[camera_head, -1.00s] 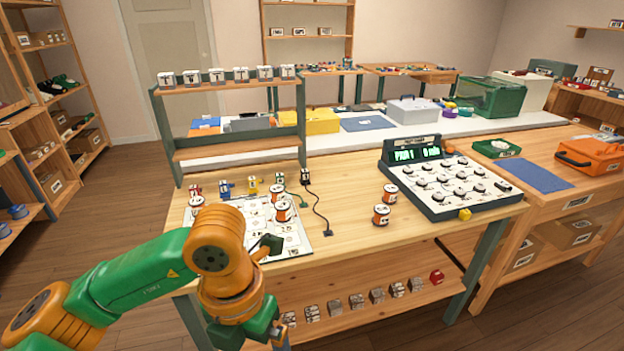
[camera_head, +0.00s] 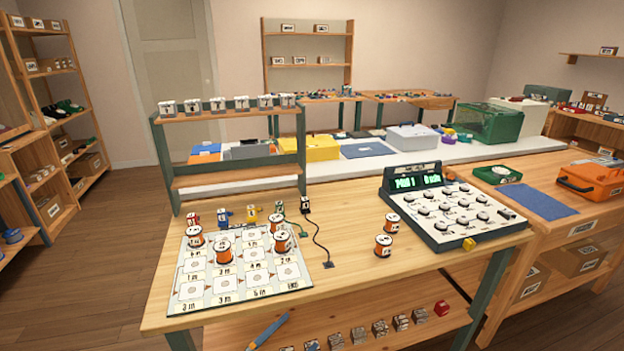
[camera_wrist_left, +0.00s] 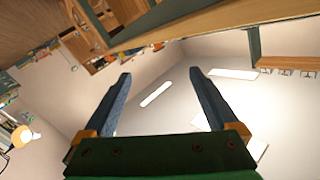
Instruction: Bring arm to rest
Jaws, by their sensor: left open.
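My left gripper shows in the head view only as a blue-grey finger (camera_head: 268,331) with an orange base, low at the bottom edge by the front of the workbench (camera_head: 350,290). In the left wrist view the gripper (camera_wrist_left: 160,76) has its two fingers wide apart with nothing between them. That view is tilted and shows walls, ceiling lights and shelving beyond the fingers. The rest of the left arm is out of the head view. My right gripper is in neither view.
A printed mat (camera_head: 240,290) with several orange-and-white spools lies on the bench's left part. Two spools (camera_head: 383,245) stand near a dial console (camera_head: 450,210) with a green display. A black cable (camera_head: 318,235) lies between. Small blocks (camera_head: 380,328) line the lower shelf.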

